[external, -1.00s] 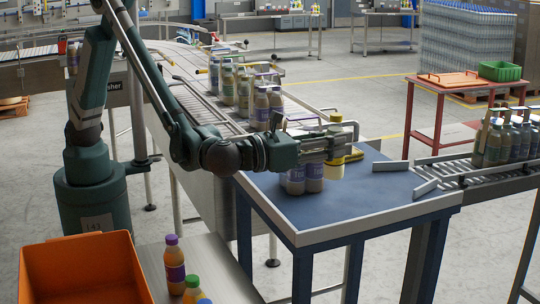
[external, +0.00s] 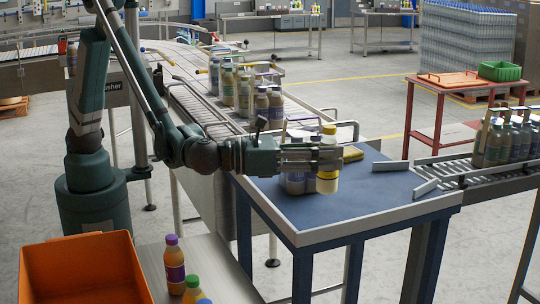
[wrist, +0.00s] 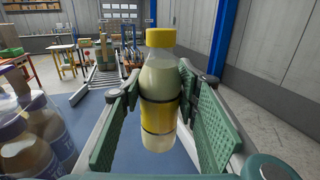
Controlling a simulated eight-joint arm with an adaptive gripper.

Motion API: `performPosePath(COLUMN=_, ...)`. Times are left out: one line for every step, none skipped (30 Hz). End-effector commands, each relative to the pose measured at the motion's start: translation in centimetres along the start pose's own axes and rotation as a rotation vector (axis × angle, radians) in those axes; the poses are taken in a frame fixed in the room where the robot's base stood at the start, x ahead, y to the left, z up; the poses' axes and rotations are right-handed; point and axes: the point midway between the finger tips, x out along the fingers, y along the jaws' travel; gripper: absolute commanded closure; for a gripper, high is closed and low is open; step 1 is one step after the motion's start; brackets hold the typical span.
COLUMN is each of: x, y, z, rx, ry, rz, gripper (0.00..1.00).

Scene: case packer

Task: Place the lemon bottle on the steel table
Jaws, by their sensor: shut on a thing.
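The lemon bottle, pale with a yellow cap and yellow label, is held upright in my gripper (external: 312,157); its visible side shows in the external view (external: 328,178). In the wrist view the lemon bottle (wrist: 158,82) stands between the two green finger pads, which are shut on it. It is over the blue-topped table (external: 365,205); I cannot tell how far its base is above the top. The steel table (external: 217,262) is at the lower left, in front of my arm, with a few bottles on its left part.
Purple-labelled bottles (external: 296,183) stand on the blue table close beside the held bottle. A yellow object (external: 353,154) lies behind it. An orange bin (external: 85,275) is left of the steel table's bottles (external: 175,260). A conveyor with bottles runs behind.

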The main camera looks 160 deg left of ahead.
Motion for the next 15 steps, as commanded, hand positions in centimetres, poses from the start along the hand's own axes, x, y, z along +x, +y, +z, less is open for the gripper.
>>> performPosePath(x=-0.8, y=-0.7, z=-0.5, rx=0.0, ry=0.0, rz=-0.049, gripper=0.85)
performPosePath(x=-1.3, y=-1.2, z=-0.7, rx=0.0, ry=0.0, rz=-0.08, gripper=0.85)
performPosePath(x=-1.9, y=-1.8, z=-0.8, rx=0.0, ry=0.0, rz=-0.12, gripper=0.85)
performPosePath(x=-2.5, y=-2.3, z=-1.0, rx=0.0, ry=0.0, rz=-0.151, gripper=0.85)
performPosePath(x=-3.0, y=-2.8, z=-1.1, rx=0.0, ry=0.0, rz=-0.181, gripper=0.85)
performPosePath(x=-3.8, y=-3.4, z=-1.3, rx=0.0, ry=0.0, rz=-0.221, gripper=0.85)
performPosePath(x=-4.4, y=-3.9, z=-1.5, rx=0.0, ry=0.0, rz=-0.252, gripper=0.85)
performPosePath(x=-5.0, y=-4.3, z=-1.6, rx=0.0, ry=0.0, rz=-0.282, gripper=0.85)
performPosePath(x=-5.9, y=-4.9, z=-1.8, rx=0.0, ry=0.0, rz=-0.322, gripper=0.85)
performPosePath(x=-6.7, y=-5.3, z=-2.0, rx=0.0, ry=0.0, rz=-0.352, gripper=0.85)
performPosePath(x=-7.4, y=-5.8, z=-2.2, rx=0.0, ry=0.0, rz=-0.383, gripper=0.85)
performPosePath(x=-8.4, y=-6.3, z=-2.4, rx=0.0, ry=0.0, rz=-0.423, gripper=0.85)
performPosePath(x=-9.2, y=-6.6, z=-2.5, rx=0.0, ry=0.0, rz=-0.453, gripper=0.85)
performPosePath(x=-10.0, y=-7.0, z=-2.7, rx=0.0, ry=0.0, rz=-0.483, gripper=0.85)
performPosePath(x=-11.1, y=-7.5, z=-3.0, rx=0.0, ry=0.0, rz=-0.524, gripper=0.85)
